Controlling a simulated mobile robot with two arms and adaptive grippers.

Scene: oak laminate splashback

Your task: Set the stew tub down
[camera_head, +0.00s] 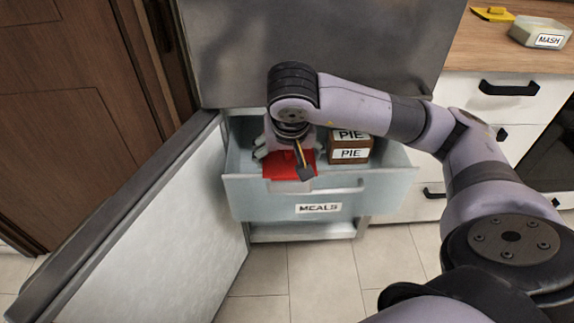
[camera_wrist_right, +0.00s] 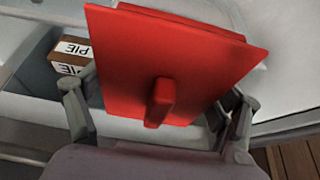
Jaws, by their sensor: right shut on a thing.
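The stew tub (camera_head: 290,167) shows as a red lid at the drawer's front left. In the right wrist view its square red lid (camera_wrist_right: 205,65), with a raised grip bar, fills the middle; the body is mostly hidden and no stew label shows. My right gripper (camera_head: 284,154) comes down over it, with one finger at each side of the tub, shut on it. A pale blue drawer (camera_head: 260,205) labelled MEALS is pulled out below. The tub overlaps its front edge in the head view; I cannot tell whether it touches the drawer. My left gripper is not in view.
The open fridge door (camera_head: 160,215) stands on the left. A MASH tub (camera_head: 540,32) and a yellow item (camera_head: 493,14) lie on the wooden worktop (camera_head: 465,48). The drawer's right end looks free.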

